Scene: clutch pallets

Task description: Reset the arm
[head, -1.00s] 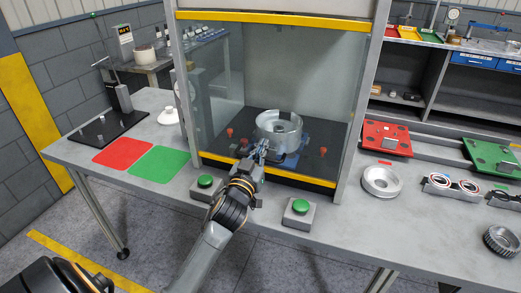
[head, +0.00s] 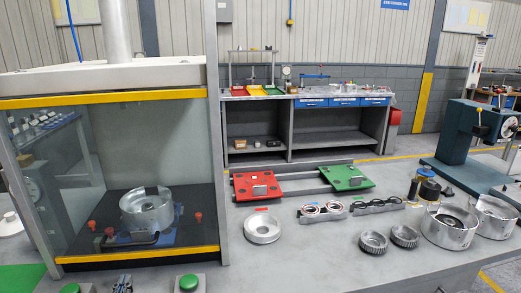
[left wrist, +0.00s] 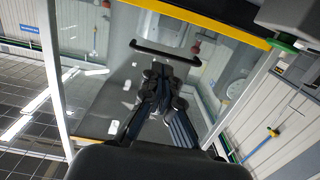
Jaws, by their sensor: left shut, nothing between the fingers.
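My left gripper (head: 122,284) shows only at the bottom edge of the head view, in front of the press enclosure and between two green push buttons, the left one (head: 75,288) and the right one (head: 188,283). It is shut and empty. In the left wrist view its dark fingers (left wrist: 158,85) are together, with the enclosure's glass and yellow bar (left wrist: 200,20) beyond. The rest of my left arm is out of the head view. My right gripper is not in view. A silver clutch housing (head: 147,210) sits on a blue fixture inside the enclosure, apart from the gripper.
The enclosure's yellow lower bar (head: 140,255) and side post (head: 215,150) stand near the gripper. To the right lie a silver ring (head: 262,229), a red pallet (head: 245,187), a green pallet (head: 342,184), gears (head: 373,243) and larger drums (head: 449,228). The front table surface is partly clear.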

